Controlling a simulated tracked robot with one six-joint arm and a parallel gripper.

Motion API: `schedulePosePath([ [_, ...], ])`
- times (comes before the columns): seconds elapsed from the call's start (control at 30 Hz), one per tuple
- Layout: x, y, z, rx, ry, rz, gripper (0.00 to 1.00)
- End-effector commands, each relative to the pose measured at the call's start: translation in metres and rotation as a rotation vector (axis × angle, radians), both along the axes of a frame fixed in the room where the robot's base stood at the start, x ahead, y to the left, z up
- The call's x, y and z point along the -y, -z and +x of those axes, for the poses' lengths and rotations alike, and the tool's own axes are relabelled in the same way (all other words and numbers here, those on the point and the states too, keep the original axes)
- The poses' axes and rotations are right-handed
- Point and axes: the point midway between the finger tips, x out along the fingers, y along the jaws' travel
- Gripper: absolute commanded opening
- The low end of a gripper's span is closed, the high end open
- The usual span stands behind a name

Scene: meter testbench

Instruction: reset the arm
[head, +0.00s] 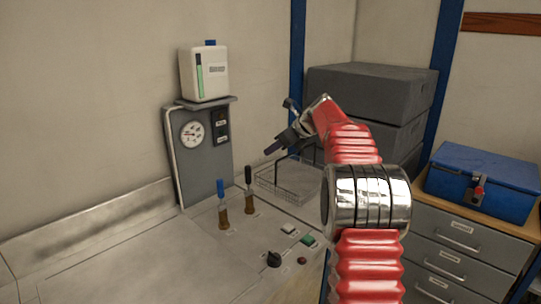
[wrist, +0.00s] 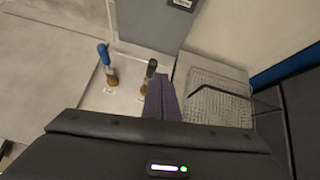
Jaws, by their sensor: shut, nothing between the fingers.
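My arm (head: 358,190), red with a silver joint, rises on the right of the head view and bends left at its top. My gripper (head: 270,150) is shut and empty, held in the air above the bench near the wire basket. In the wrist view the shut fingers (wrist: 163,98) point away above the bench, between the black-handled tool and the basket. They appear to touch nothing.
A gauge panel (head: 207,160) carries a white container (head: 204,75). A blue-handled tool (head: 222,205) and a black-handled tool (head: 249,192) stand upright on the bench. A wire basket (head: 285,180) stands behind. Grey boxes (head: 370,90) and a blue toolbox (head: 485,180) are right.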

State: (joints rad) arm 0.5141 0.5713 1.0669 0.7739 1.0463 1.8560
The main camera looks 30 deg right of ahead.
Motion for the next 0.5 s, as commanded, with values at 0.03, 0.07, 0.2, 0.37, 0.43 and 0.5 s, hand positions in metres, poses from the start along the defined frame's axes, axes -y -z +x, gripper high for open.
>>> schedulePosePath([
  [0.03, -0.0001, 0.0000, 0.0000, 0.000, 0.000, 0.000, 0.00],
  [0.07, -0.0002, 0.0001, 0.0000, 0.000, 0.000, 0.000, 0.00],
  [0.2, -0.0004, 0.0002, 0.0002, 0.000, -0.001, -0.001, 0.00],
  [0.37, -0.0013, 0.0003, 0.0004, 0.000, -0.002, -0.001, 0.00],
  [0.43, -0.0013, 0.0003, 0.0004, 0.001, -0.005, -0.004, 0.00],
  [0.5, -0.0013, 0.0003, 0.0004, 0.007, -0.016, -0.015, 0.00],
])
